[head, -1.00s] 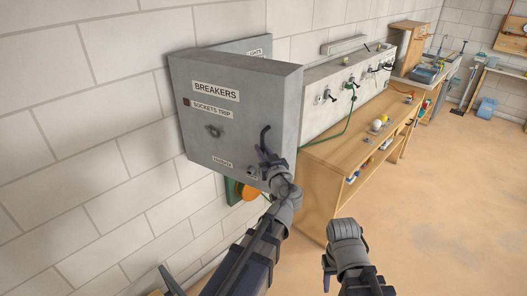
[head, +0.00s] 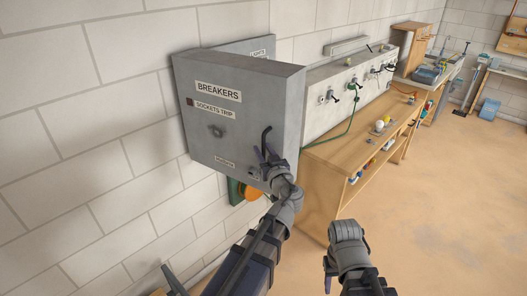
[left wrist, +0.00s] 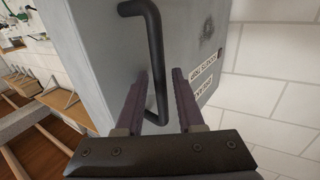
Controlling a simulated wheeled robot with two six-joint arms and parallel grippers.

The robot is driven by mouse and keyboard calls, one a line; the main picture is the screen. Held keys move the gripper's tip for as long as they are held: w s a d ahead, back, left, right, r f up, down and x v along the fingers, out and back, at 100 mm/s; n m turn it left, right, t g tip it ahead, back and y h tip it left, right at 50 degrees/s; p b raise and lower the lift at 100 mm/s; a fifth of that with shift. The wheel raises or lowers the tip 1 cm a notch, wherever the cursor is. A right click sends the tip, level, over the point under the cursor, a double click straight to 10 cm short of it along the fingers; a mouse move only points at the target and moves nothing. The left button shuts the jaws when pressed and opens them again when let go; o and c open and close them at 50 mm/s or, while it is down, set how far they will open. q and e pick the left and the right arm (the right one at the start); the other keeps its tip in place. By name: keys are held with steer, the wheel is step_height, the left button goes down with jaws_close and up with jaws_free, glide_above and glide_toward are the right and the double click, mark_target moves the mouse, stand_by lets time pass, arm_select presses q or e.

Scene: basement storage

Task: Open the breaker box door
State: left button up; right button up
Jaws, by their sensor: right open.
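The grey breaker box (head: 291,110) is on the block wall, its front door (head: 205,140) labelled "BREAKERS" and closed. A dark bar handle (head: 266,139) stands upright at the door's right edge. In the left wrist view the handle (left wrist: 155,55) runs down between the fingers of my left gripper (left wrist: 155,98), with visible gaps beside it. My left gripper (head: 269,160) is open around the handle's lower part, not clamped on it. The handle's lower end is partly hidden by the gripper in the head view. My right gripper (head: 346,257) is open and empty, low and right of the box.
A wooden workbench (head: 345,140) with shelves stands right of the box, below a grey panel (head: 320,120) with several taps and a green hose. An orange round object (head: 248,193) sits under the box. The floor right of my right gripper is clear.

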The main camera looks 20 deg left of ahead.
arm_select(q)
steer(key=v, duration=0.7)
steer(key=shift+s+d, duration=0.25)
steer(key=shift+s, duration=0.05)
steer(key=s+d+f+m+g+h, duration=0.15)
steer(key=s+f+g, duration=0.25)
steer(key=f, duration=0.4)
steer(key=s+f+m+g+h, duration=0.2)
steer(key=s+f+g, duration=0.25)
steer(key=f, duration=0.25)
steer(key=s+d+f+m+g+h, duration=0.6)
steer(key=s+d+f+m, duration=0.1)
steer(key=s+d, duration=0.3)
steer(key=shift+s+d, duration=0.2)
steer(key=shift+d, duration=0.4)
